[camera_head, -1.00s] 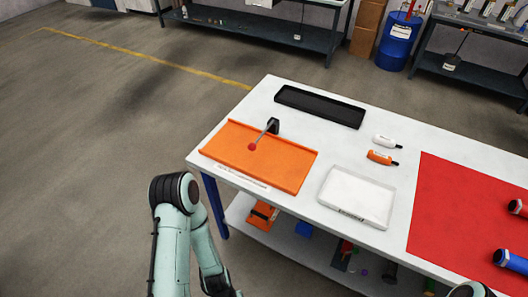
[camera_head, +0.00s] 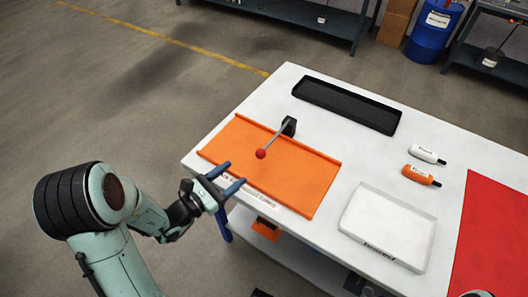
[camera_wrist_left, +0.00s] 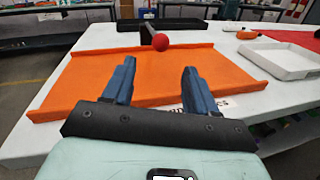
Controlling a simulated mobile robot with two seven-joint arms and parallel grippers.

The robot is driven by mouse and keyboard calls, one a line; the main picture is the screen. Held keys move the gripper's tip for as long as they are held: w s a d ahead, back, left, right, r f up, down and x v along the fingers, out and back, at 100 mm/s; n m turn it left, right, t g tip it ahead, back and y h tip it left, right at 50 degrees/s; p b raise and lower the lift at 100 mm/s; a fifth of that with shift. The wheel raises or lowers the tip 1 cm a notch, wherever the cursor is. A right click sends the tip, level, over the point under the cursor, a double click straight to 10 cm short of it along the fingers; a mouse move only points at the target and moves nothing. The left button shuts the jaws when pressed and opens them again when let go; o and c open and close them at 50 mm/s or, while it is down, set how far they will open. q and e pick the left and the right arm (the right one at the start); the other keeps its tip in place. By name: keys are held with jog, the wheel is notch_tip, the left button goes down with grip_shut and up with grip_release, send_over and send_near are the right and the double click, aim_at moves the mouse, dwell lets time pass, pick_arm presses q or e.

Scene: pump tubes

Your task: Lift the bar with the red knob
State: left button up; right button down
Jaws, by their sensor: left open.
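A grey bar (camera_head: 275,138) with a red knob (camera_head: 261,154) at its near end slopes down from a black mount (camera_head: 289,126) at the back of an orange tray (camera_head: 292,170). In the left wrist view the red knob (camera_wrist_left: 160,41) shows ahead, beyond the fingertips and midway between them. My left gripper (camera_head: 233,175) is open and empty, with blue fingers, at the tray's near left edge, short of the knob. My right gripper does not show; only a small pale part of that arm is at the bottom right edge.
A black tray (camera_head: 347,106) lies at the back of the white table (camera_head: 240,105). A white bottle (camera_head: 427,154), an orange bottle (camera_head: 421,175), a white tray (camera_head: 349,228) and a red mat (camera_head: 500,235) lie to the right. Floor left of the table is clear.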

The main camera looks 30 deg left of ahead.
aim_at(260, 153)
pick_arm(q)
jog(key=x, duration=1.1)
jog(key=shift+w+d+p, duration=0.15)
jog(key=shift+p, duration=0.15)
grip_shut()
